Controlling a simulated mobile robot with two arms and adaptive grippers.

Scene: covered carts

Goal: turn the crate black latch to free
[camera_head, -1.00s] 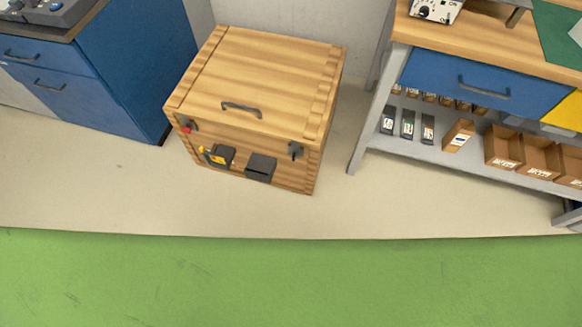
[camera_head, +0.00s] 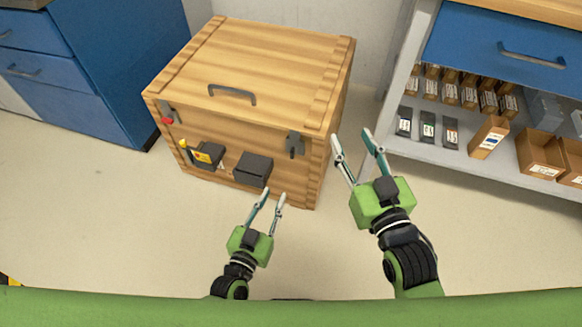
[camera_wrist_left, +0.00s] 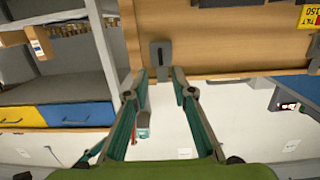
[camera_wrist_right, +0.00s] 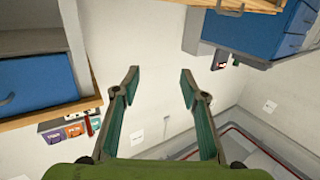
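The wooden crate (camera_head: 250,75) stands on the floor with its lid down. The right latch also shows in the left wrist view (camera_wrist_left: 160,54), just beyond the fingertips. My left gripper (camera_head: 271,194) is open and empty, in front of the crate and below the right latch in the head view. My right gripper (camera_head: 352,134) is open and empty, right of the crate's front corner. Neither visibly touches the crate.
A handle (camera_head: 232,95) is on the lid. A blue cabinet (camera_head: 115,65) stands left, and a shelf bench (camera_head: 450,155) right. The floor in front is clear.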

